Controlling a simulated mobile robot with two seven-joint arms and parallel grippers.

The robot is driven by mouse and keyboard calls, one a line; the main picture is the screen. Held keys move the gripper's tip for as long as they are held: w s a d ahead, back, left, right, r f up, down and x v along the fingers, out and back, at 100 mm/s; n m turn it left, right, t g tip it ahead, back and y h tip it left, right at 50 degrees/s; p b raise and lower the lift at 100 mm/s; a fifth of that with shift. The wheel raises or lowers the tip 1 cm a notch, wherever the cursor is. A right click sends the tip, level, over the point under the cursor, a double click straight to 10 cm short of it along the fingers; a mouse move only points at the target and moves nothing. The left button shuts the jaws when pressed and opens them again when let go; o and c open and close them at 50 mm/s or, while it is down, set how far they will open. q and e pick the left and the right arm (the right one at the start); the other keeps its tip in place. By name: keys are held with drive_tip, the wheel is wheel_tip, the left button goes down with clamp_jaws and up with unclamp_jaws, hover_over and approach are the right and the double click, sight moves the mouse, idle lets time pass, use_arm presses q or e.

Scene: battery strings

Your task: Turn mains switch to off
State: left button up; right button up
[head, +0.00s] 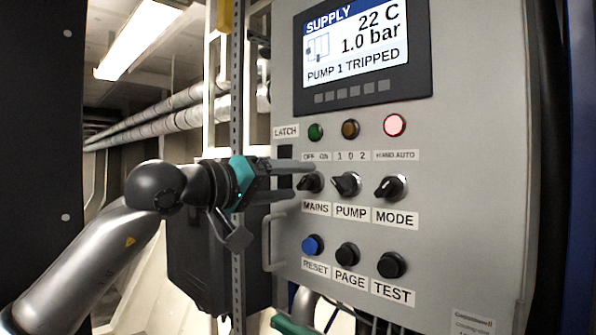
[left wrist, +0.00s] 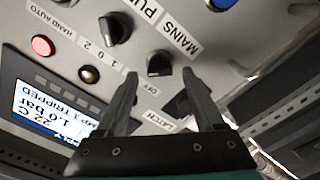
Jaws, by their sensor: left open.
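The mains switch (head: 309,184) is a black rotary knob on the grey panel (head: 470,150), between the OFF ON label above and the MAINS label below. I cannot tell clearly which way its pointer is turned. My left gripper (head: 307,180) comes in from the left with its fingers open at the knob, partly covering it. In the left wrist view, the fingertips of my left gripper (left wrist: 160,74) lie on either side of the mains knob (left wrist: 160,63), with gaps; contact is not visible. My right gripper is not in view.
The pump knob (head: 346,185) sits close right of the mains knob, then the mode knob (head: 390,188). Lamps are above; the reset button (head: 312,244) and black buttons are below. A handle (head: 270,240) stands out at the panel's left edge. The display (head: 362,50) reads PUMP 1 TRIPPED.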

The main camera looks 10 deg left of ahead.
use_arm(q)
drive_tip(key=shift+x, duration=0.85)
clamp_jaws()
